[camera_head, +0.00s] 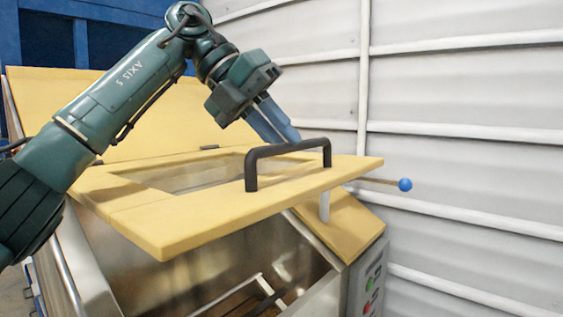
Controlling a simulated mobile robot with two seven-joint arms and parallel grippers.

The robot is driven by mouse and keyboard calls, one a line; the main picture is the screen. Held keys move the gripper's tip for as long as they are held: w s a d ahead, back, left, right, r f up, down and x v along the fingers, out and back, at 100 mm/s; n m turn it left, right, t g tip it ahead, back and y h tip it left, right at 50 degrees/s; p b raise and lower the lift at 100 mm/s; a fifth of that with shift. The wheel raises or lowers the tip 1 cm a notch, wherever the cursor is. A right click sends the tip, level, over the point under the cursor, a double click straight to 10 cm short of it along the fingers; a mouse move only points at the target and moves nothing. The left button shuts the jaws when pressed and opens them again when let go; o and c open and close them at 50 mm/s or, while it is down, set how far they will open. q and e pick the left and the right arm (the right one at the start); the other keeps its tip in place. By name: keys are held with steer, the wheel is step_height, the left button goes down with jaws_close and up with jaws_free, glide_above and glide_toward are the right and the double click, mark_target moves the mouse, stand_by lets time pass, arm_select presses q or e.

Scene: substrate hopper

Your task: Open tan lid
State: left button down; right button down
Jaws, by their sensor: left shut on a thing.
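The tan lid (222,215) is raised above the steel hopper (170,274), and part of the hopper's inside shows below its front edge. A black handle (288,149) stands on the lid near its front edge. My left gripper (287,137) comes from the upper left, with its grey-blue fingers reaching down to the handle's far side. It is shut on the handle; the fingertips are partly hidden behind the handle bar. My right gripper does not show.
A tan panel (100,112) stands tilted up behind the lid. A rod with a blue ball (405,184) sticks out at the right. A control box with green and red buttons (369,287) is at the lower right. A white ribbed wall (460,150) closes off the right side.

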arm_select(q)
steer(key=shift+w+a+r, duration=0.15)
steer(key=shift+a+r, duration=0.05)
steer(key=shift+r, duration=0.85)
steer(key=c, duration=1.4)
jaws_free()
steer(key=v, duration=0.7)
steer(key=shift+a, duration=0.25)
